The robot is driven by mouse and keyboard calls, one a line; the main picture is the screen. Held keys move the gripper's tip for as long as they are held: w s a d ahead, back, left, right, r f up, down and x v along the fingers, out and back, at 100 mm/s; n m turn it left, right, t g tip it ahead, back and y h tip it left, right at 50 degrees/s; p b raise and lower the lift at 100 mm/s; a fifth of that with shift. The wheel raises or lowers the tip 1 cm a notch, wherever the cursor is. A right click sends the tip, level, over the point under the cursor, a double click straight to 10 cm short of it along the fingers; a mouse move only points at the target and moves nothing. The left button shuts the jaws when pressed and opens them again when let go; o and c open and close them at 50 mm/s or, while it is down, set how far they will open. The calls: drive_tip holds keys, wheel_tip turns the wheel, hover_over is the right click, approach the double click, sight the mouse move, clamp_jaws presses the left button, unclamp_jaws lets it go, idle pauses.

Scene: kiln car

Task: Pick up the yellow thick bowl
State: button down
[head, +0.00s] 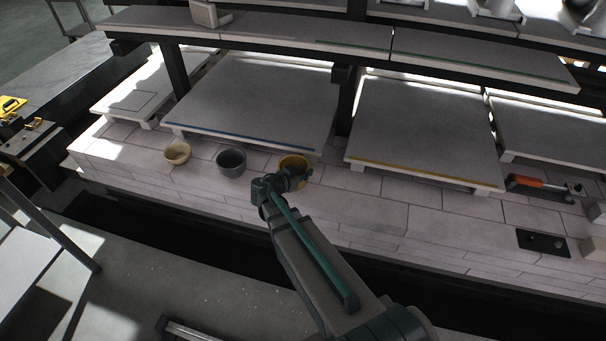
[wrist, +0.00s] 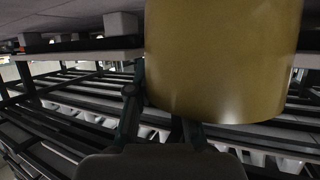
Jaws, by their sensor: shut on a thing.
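The yellow bowl (head: 293,161) is at the right end of a row of three bowls on the pale brick ledge in the head view. Its yellow wall (wrist: 222,60) fills much of the wrist view, close to the camera. My gripper (head: 301,178) is at the bowl's near side and shut on it. One dark finger shows left of the bowl in the wrist view; the rest of the grip is partly hidden by the bowl. I cannot tell whether the bowl touches the ledge.
An orange-handled tool (head: 533,183) lies far right. The brick ledge (head: 380,215) right of the gripper is clear.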

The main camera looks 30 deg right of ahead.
drive_tip(key=shift+r, duration=0.35)
drive_tip(key=shift+s+a+r+b, duration=0.1)
drive_tip(key=shift+r+b, duration=0.15)
drive_tip(key=shift+r, duration=0.3)
drive_tip(key=shift+s+a+r+b, duration=0.1)
drive_tip(key=shift+r+b, duration=0.1)
drive_tip(key=shift+r, duration=0.35)
drive_tip(key=s+a+r+p, duration=0.9)
drive_tip(key=s+p, duration=0.1)
drive_tip(key=p, duration=0.3)
drive_tip(key=shift+r, duration=0.2)
